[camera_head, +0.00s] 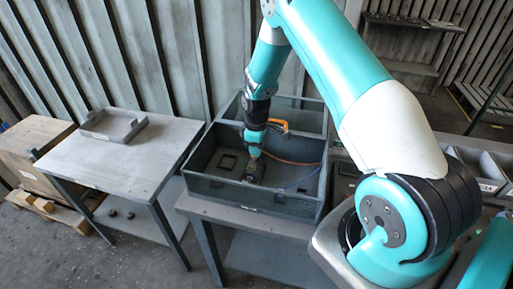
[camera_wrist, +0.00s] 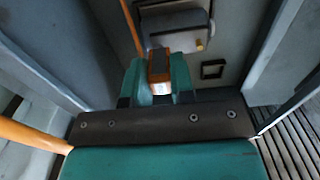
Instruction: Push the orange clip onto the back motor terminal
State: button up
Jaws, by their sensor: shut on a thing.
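My gripper (camera_wrist: 160,82) is shut on the orange clip (camera_wrist: 158,62), which sits between its teal fingers in the wrist view. The motor (camera_wrist: 176,30) is a grey rounded body with a small brass-coloured stub on its right, just beyond the clip. The fingers and clip hide part of its near side, so I cannot tell whether the clip touches a terminal. In the head view my gripper (camera_head: 254,153) points down into the open grey-green housing (camera_head: 228,190), over the small dark motor (camera_head: 254,172). The terminals are too small to make out.
An orange lead (camera_head: 292,161) and a blue lead (camera_head: 302,184) run across the housing floor to the right. The housing walls stand close around my gripper. A table (camera_head: 110,162) with a shallow tray (camera_head: 114,126) stands at left. Grey bins (camera_head: 480,165) stand at right.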

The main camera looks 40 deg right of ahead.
jog(key=shift+f+b, duration=0.6)
jog(key=shift+f, duration=0.15)
dwell(0.3)
jog(key=o, duration=0.8)
notch_tip(320, 180, up, 17)
jog(key=b, duration=0.4)
jog(key=shift+r+b, duration=0.2)
jog(key=shift+b, duration=0.15)
